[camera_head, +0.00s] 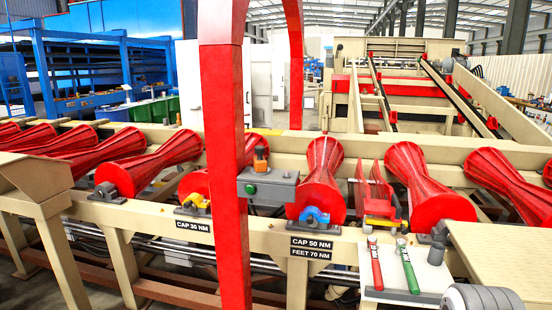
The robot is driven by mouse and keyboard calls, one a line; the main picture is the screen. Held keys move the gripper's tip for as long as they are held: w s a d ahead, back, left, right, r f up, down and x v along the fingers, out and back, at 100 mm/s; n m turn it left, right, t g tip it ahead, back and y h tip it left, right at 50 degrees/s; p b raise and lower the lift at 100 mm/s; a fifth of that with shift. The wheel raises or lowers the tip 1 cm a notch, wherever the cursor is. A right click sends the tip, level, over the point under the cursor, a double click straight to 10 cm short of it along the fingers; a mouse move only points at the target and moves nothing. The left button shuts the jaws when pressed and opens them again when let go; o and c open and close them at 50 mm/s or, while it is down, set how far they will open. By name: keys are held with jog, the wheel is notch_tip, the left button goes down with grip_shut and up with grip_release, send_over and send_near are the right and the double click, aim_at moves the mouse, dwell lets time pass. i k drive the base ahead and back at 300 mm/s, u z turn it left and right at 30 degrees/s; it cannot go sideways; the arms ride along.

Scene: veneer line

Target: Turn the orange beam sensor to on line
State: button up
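The orange beam sensor (260,155) appears to be the small upright orange block on top of a grey box (268,186) with a green button, just right of the red arch post. The sensor is small here, and I cannot tell which way it faces or whether it is on line. My gripper is not in view, so its state and its distance from the sensor do not show.
A red arch post (226,180) stands close left of the grey box. Red waisted rollers (322,185) lie along the beige frame (270,235). Right of the box are a red bracket (375,195) and a white board (400,270) with red and green handled tools.

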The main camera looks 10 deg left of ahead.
aim_at(260, 168)
jog(key=u, duration=0.6)
jog(key=i, duration=1.15)
jog(key=u, duration=1.1)
jog(key=k, duration=0.9)
jog(key=z, duration=0.35)
jog(key=i, duration=0.4)
jog(key=z, duration=0.1)
